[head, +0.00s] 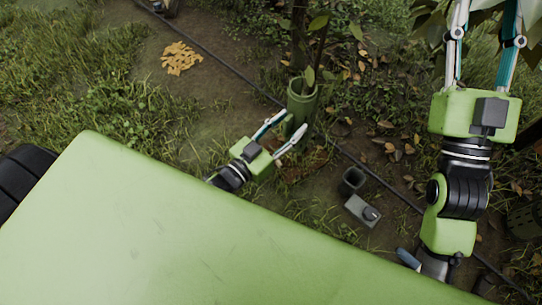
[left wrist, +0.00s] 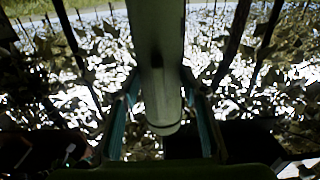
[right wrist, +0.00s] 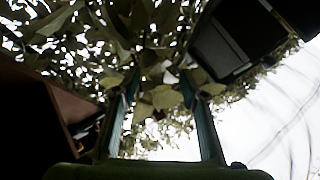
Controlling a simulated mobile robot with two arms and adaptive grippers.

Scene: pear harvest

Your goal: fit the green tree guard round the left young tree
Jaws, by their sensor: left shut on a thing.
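The green tree guard (head: 301,102) is an upright, open-topped tube at the middle of the head view. My left gripper (head: 289,127) is shut on it from the front, with a finger on each side. In the left wrist view the guard (left wrist: 162,60) runs down between the fingers. The young tree (head: 320,52), a thin leafy stem, meets the guard's top rim in the head view. I cannot tell whether its stem stands inside or just behind the tube. My right gripper (right wrist: 160,90) is open and raised, with leaves showing beyond and between its fingers.
A dark hose (head: 220,64) crosses the ground diagonally. A grey box with a black knob (head: 362,211) and a dark cup (head: 352,180) stand right of my left arm. A yellowish pile (head: 181,58) lies at upper left, with bare soil beside it.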

